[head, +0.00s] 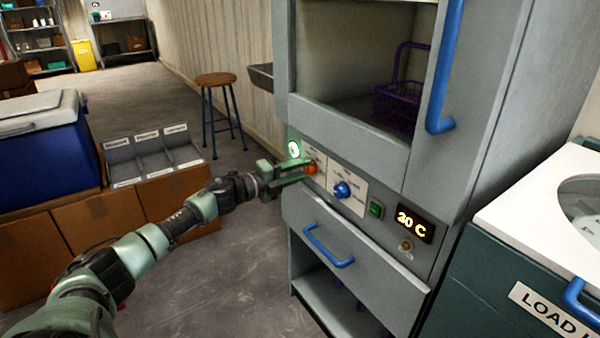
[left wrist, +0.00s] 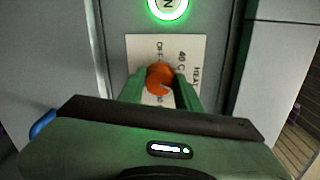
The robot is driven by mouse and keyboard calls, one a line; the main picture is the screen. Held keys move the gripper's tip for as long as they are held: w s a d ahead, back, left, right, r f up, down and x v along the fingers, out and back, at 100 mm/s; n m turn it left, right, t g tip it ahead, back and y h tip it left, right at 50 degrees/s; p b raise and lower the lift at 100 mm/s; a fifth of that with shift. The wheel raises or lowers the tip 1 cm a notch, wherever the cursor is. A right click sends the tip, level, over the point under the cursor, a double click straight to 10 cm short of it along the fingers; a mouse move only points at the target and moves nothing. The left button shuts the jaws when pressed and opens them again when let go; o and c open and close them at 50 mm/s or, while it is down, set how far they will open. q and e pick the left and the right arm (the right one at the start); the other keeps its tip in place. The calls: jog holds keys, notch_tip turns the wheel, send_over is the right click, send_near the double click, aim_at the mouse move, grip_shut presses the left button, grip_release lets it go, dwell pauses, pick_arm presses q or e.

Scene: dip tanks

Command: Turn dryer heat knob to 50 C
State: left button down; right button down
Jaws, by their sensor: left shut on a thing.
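The orange-red heat knob (head: 310,169) is on the front panel of the grey dryer cabinet (head: 350,135). In the left wrist view the knob (left wrist: 160,78) sits on a white label plate with "HEA" and "40 C" legible. My left gripper (head: 305,170) is shut on this knob, with a green finger on each side of it in the left wrist view (left wrist: 160,88). The knob's exact setting is too small to tell. The display (head: 414,222) reads 20 C. My right gripper is not in view.
A blue knob (head: 343,190) and a green switch (head: 375,209) sit right of the heat knob. A green-lit round button (head: 294,148) is above it. A blue drawer handle (head: 328,247) sticks out below. A stool (head: 218,100) stands behind on open floor.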

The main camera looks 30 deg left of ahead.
pick_arm(q)
jog(key=shift+f+m, duration=0.15)
jog(key=shift+m, duration=0.35)
jog(key=shift+d, duration=0.1)
jog(key=c, duration=1)
grip_release()
jog(key=shift+s+a, duration=0.35)
jog(key=shift+s, duration=0.25)
jog(key=v, duration=0.6)
jog(key=shift+s, duration=0.25)
